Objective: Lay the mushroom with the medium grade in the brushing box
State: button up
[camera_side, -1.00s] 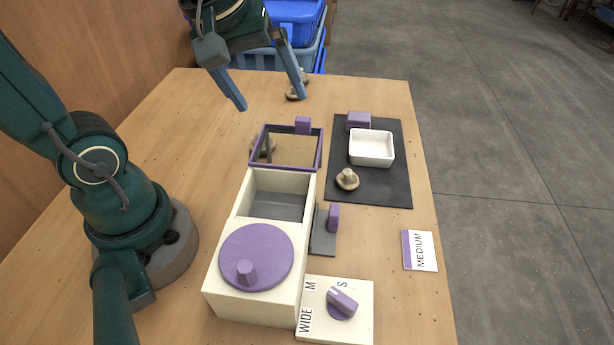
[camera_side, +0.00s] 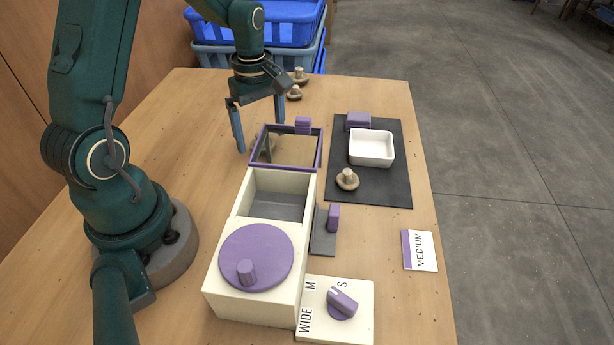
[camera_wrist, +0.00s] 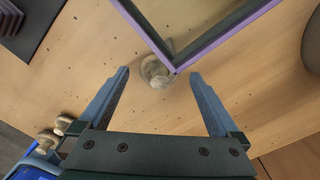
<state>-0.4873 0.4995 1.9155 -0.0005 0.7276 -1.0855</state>
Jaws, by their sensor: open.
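The brushing box (camera_side: 222,293) is cream, with an open grey-floored compartment and a round purple lid (camera_side: 256,256) on its near part. A purple-framed clear panel (camera_side: 319,150) stands open at its far end. A pale mushroom lies just beyond it, partly seen through the panel; in the wrist view this mushroom (camera_wrist: 156,72) shows between my fingertips, beside the frame corner. My gripper (camera_side: 262,136) is open and empty above it, and also shows in the wrist view (camera_wrist: 160,75). A card (camera_side: 420,251) reads MEDIUM. A selector plate (camera_side: 350,329) with a purple knob reads WIDE, M, S.
A dark mat (camera_side: 395,187) at right bears a white dish (camera_side: 371,162), a purple block (camera_side: 358,120) and a mushroom (camera_side: 347,179). Two mushrooms (camera_side: 298,76) (camera_side: 294,93) lie at the back. A purple-handled piece (camera_side: 332,218) stands beside the box. Blue crates (camera_side: 262,57) stand behind the table.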

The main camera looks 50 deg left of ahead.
jog(key=shift+f, duration=0.7)
jog(key=c, duration=0.9)
jog(key=shift+c, duration=0.2)
